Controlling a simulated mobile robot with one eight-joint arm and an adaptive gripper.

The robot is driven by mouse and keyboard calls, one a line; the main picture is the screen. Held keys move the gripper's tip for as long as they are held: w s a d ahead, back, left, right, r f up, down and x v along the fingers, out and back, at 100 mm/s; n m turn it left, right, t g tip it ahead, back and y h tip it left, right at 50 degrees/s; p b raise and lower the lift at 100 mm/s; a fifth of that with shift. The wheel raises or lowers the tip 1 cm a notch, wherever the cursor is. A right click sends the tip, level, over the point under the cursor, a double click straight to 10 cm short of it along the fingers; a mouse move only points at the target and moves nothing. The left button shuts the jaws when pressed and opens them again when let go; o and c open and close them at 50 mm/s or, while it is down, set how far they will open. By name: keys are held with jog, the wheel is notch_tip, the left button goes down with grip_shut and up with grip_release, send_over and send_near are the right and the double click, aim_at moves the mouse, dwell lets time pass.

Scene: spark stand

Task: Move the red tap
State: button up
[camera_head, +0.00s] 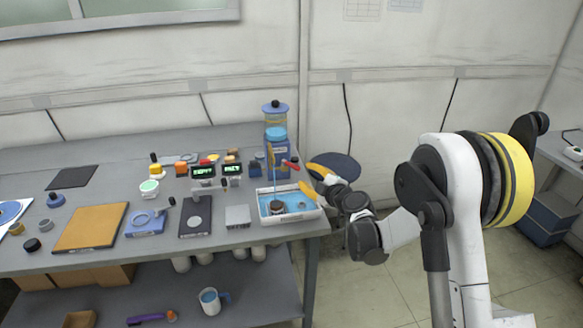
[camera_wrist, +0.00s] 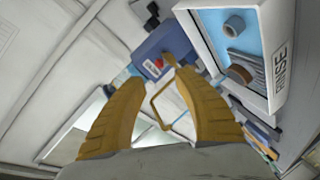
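The red tap (camera_head: 290,163) sticks out from the front right of a blue dispenser (camera_head: 277,150) at the table's right back corner. My gripper (camera_head: 312,181) is open, its two yellow fingers apart, just right of and slightly in front of the tap. In the wrist view my gripper (camera_wrist: 158,78) shows nothing clasped between its fingers. A small red part, seemingly the tap (camera_wrist: 159,63), shows beyond the fingertips against the blue dispenser (camera_wrist: 162,45). Whether a finger touches the tap cannot be told.
A white tray (camera_head: 290,217) marked RINSE in the wrist view (camera_wrist: 280,62) stands in front of the dispenser, with a thin blue rod rising from it. Two displays (camera_head: 203,171) and several tools lie to the left.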

aim_at(297, 168)
jog(key=b+x, duration=0.2)
jog(key=x, duration=0.7)
jog(key=shift+f, duration=0.1)
jog(key=shift+w+a+b, duration=0.3)
jog(key=shift+w+b, duration=0.05)
